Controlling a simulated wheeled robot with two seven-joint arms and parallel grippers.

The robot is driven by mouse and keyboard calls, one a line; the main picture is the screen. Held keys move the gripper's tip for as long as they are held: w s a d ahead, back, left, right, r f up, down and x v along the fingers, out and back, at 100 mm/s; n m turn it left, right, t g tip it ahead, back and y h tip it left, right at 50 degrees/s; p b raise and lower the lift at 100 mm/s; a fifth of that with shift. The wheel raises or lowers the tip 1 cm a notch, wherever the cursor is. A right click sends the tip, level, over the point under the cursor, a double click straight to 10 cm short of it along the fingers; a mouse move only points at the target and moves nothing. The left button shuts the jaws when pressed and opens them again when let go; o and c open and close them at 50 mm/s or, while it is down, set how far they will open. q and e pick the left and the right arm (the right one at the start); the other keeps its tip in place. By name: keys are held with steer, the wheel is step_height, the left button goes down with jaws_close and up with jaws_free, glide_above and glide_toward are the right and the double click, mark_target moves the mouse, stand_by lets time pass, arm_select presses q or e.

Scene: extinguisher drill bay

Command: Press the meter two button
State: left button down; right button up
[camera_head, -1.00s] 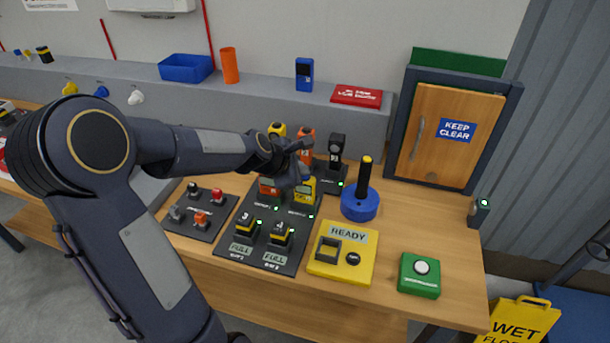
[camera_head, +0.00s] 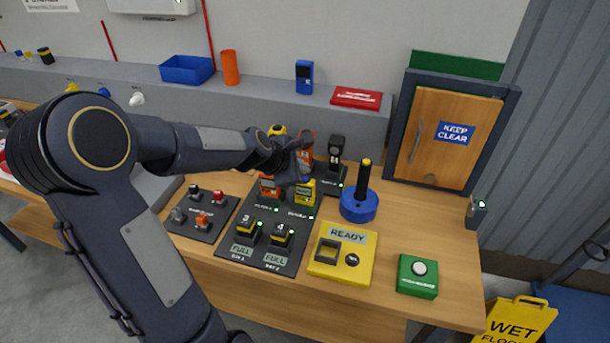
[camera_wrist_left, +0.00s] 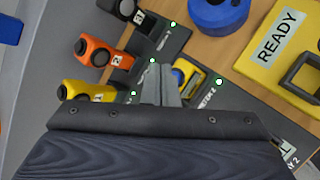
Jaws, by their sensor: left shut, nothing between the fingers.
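The yellow meter (camera_head: 305,193) stands on the dark panel (camera_head: 259,222), beside the orange meter (camera_head: 268,188). In the left wrist view the yellow meter (camera_wrist_left: 189,88) is next to a partly covered label that seems to read METER 2. A small blue part shows at its upper left; I cannot make out its button clearly. My left gripper (camera_head: 301,178) is shut and empty, above and just behind the yellow meter in the head view. In the left wrist view its fingertips (camera_wrist_left: 160,70) are left of the yellow meter. Contact cannot be told. My right gripper is not in view.
Behind stand handheld units: yellow (camera_wrist_left: 88,91), orange (camera_wrist_left: 97,52) and black (camera_head: 335,150). Blocks marked FULL (camera_head: 280,237) sit in front. A blue base with black post (camera_head: 359,205), a yellow READY box (camera_head: 342,255) and a green button box (camera_head: 417,276) are to the right.

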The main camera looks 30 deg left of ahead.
arm_select(q)
step_height(320, 180, up, 5)
steer(key=p, duration=0.4)
steer(key=shift+r+p, duration=0.2)
steer(key=shift+p, duration=0.1)
steer(key=s+d+r+m+g+h+b, duration=0.1)
steer(key=s+d+r+m, duration=0.1)
steer(key=s+d+m, duration=0.35)
steer(key=s+d+r+m, duration=0.2)
steer(key=s+r+m, duration=0.1)
steer(key=s+m, duration=0.4)
steer(key=s+d+f+m+g, duration=0.1)
steer(key=s+d+f+m, duration=0.1)
steer(key=s+m, duration=0.3)
steer(key=s+d+f+m+g+h+b, duration=0.1)
steer(key=s+m, duration=0.4)
steer(key=s, duration=0.5)
steer(key=shift+s+d+f+m, duration=0.2)
steer(key=shift+d+f+m, duration=0.15)
steer(key=shift+d+f, duration=0.25)
steer(key=shift+r, duration=0.1)
